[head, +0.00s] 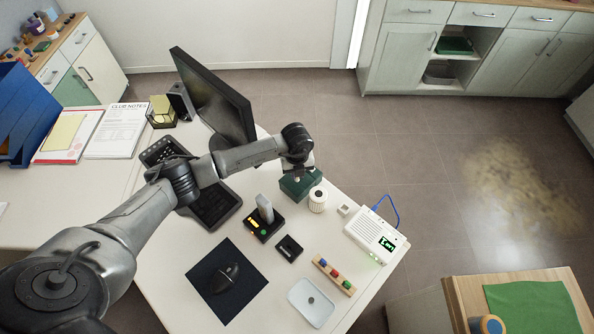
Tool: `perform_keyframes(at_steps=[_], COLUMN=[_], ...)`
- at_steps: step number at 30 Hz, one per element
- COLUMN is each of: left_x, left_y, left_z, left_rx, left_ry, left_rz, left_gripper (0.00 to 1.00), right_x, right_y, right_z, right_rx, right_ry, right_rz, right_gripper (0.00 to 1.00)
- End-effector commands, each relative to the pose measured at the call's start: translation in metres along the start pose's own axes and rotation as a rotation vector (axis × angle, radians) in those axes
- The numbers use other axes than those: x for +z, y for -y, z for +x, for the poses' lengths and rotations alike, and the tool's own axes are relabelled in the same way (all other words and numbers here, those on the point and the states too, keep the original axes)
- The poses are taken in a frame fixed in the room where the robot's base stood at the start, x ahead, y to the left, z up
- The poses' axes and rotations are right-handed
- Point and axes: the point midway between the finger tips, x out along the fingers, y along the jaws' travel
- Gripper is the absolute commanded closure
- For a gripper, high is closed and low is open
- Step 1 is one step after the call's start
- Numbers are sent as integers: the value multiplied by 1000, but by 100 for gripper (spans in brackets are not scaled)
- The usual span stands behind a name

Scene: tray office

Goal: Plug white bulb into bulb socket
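My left gripper (299,174) points down at a dark green box (298,186) near the table's right edge. Its fingers are too small and dark to tell open from shut, or whether they touch the box. No thing is clearly recognisable as a white bulb. A pale, upright rounded piece (265,207) stands in a black base (263,226) with yellow and green marks; I cannot tell whether these are bulb and socket. A small black square holder (289,248) lies in front of it. A white ribbed cylinder (317,199) with a dark top stands beside the green box. My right gripper is not in view.
A white box with a green display (376,239), a peg block (334,275), a white dish (311,304) and a dark mat (245,292) with a mouse occupy the front.

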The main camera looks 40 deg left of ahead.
Motion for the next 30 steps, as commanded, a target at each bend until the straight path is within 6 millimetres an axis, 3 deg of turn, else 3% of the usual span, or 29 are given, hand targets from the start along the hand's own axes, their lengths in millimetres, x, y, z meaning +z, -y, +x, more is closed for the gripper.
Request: perform_keyframes(at_steps=[8, 9, 18, 26, 30], left_x=[0, 0, 0, 0, 1], left_y=[0, 0, 0, 0, 0], left_z=[1, 1, 0, -1, -14], left_rx=[1, 1, 1, 0, -1], left_ry=[0, 0, 0, 0, 2], left_rz=[0, 0, 0, 0, 0], left_gripper=[100, 84, 55, 55, 55], right_x=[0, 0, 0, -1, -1], right_y=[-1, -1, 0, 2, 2], right_z=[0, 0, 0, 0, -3], right_rx=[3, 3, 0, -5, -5], right_ry=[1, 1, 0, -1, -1], right_rz=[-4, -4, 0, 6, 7], right_gripper=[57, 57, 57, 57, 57])
